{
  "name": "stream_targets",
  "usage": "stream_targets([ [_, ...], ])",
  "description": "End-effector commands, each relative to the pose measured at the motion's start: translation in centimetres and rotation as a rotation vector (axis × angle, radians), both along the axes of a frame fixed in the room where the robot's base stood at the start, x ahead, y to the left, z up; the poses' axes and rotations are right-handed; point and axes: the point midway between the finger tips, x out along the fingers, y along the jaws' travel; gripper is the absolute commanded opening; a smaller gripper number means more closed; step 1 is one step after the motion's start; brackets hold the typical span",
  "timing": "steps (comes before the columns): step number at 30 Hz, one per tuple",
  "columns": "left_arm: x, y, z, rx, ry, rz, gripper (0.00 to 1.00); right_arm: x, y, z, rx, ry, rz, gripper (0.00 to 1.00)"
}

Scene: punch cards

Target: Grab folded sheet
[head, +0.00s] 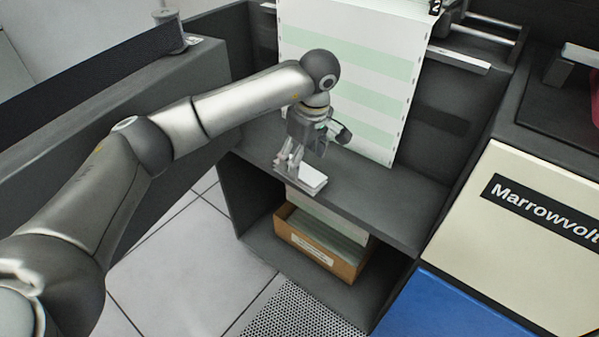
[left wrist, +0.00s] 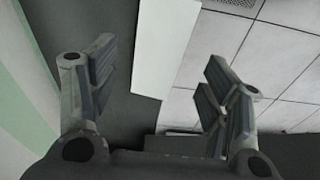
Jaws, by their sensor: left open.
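A small white folded sheet (head: 310,179) lies at the front edge of the dark shelf, with paper hanging below it toward a box. In the left wrist view the white sheet (left wrist: 165,45) shows as a pale strip between the two fingers. My left gripper (head: 290,161) points down just beside and above the sheet in the head view. Its fingers are spread apart with nothing clasped, and the left wrist view (left wrist: 160,85) shows the gap. Whether a finger touches the sheet cannot be told. My right gripper is not in view.
A tall green-and-white striped sheet (head: 375,75) stands behind the gripper. A cardboard box (head: 318,255) of paper sits in the lower compartment. A grey cabinet wall (head: 140,95) is at left, and a cream panel (head: 520,225) at right. The dark shelf (head: 390,205) is bare at right.

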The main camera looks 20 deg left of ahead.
Motion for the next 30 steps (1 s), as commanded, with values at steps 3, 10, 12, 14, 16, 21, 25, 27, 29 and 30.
stream_targets([
  [3, 0.3, 0.4, -2.0, 0.001, 0.006, 0.002, 0.71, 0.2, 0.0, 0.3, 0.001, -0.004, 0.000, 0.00],
  [10, 0.5, 0.8, -4.3, 0.000, 0.002, 0.000, 0.71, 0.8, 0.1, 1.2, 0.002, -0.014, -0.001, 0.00],
  [12, 0.6, 0.8, -4.2, -0.001, 0.001, 0.000, 0.71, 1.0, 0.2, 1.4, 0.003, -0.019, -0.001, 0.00],
  [14, 0.6, 0.8, -4.2, -0.001, 0.001, 0.000, 0.71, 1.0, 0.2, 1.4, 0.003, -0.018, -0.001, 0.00],
  [16, 0.6, 0.8, -4.2, -0.001, 0.001, 0.000, 0.68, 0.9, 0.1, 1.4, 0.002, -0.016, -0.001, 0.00],
  [21, 0.5, 0.8, -4.2, -0.001, 0.001, 0.000, 0.46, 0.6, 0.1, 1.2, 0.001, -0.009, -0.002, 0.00],
  [25, 0.5, 0.8, -4.2, -0.001, 0.001, 0.000, 0.37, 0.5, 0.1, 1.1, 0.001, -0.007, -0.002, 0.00],
  [27, 0.5, 0.8, -4.2, -0.001, 0.001, 0.000, 0.37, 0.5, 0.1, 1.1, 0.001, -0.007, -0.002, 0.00],
  [29, 0.5, 0.8, -4.2, -0.001, 0.001, 0.000, 0.37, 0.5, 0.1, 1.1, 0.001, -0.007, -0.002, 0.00],
  [30, 0.5, 0.8, -4.2, -0.001, 0.001, 0.000, 0.37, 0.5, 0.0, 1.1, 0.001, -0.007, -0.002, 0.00],
])
